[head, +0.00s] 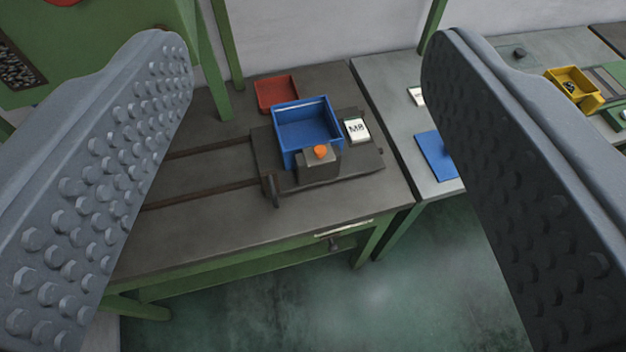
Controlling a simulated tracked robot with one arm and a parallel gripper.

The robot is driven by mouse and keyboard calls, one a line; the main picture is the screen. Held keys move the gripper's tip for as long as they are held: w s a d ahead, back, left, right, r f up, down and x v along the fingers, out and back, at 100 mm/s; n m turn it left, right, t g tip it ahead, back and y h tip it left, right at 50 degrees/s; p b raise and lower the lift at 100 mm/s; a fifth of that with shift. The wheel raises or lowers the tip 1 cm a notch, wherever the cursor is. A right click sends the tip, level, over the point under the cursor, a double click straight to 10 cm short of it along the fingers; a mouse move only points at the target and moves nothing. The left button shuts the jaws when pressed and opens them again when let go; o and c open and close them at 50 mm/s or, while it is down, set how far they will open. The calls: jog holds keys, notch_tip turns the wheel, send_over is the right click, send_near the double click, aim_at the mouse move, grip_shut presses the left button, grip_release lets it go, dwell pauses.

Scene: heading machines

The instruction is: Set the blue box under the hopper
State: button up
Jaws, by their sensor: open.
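The blue box (307,128) is an open-topped bin, upright on a dark sliding plate (352,165) on the grey bench. It looks empty. My gripper (310,110) is open, its two grey studded fingers wide apart at the left and right of the picture. The box shows between the fingers but farther off, and nothing is held. Green legs and a green body (100,48) stand at the upper left of the bench; I cannot tell whether this is the hopper.
A grey block with an orange knob (320,153) stands at the box's front. A white M8 card (357,129) lies beside it, a red tray (276,93) behind. Two dark rails (205,194) run left. The right bench holds a blue mat (434,156) and yellow bin (572,87).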

jog(key=shift+f, duration=0.1)
jog(key=c, duration=0.5)
jog(key=shift+n+t+h, duration=0.4)
jog(key=shift+h, duration=0.4)
jog(key=w+d+f+b, duration=0.1)
jog(key=w+f, duration=0.3)
jog(key=f, duration=0.1)
jog(key=w+d+f+b, duration=0.1)
jog(key=w+d+f, duration=0.1)
jog(key=w+f, duration=0.2)
jog(key=w+d+f+b, duration=0.2)
jog(key=w+f, duration=0.2)
jog(key=f, duration=0.1)
jog(key=shift+f, duration=0.35)
jog(key=shift+c, duration=0.5)
jog(key=n+y+b, duration=0.4)
jog(key=y+b, duration=0.4)
jog(key=y, duration=0.2)
send_near(275, 198)
jog(key=shift+h, duration=0.3)
jog(key=x, duration=1)
jog(key=shift+w+a+r+b, duration=0.15)
jog(key=shift+w+a+b, duration=0.15)
jog(key=shift+c, duration=0.3)
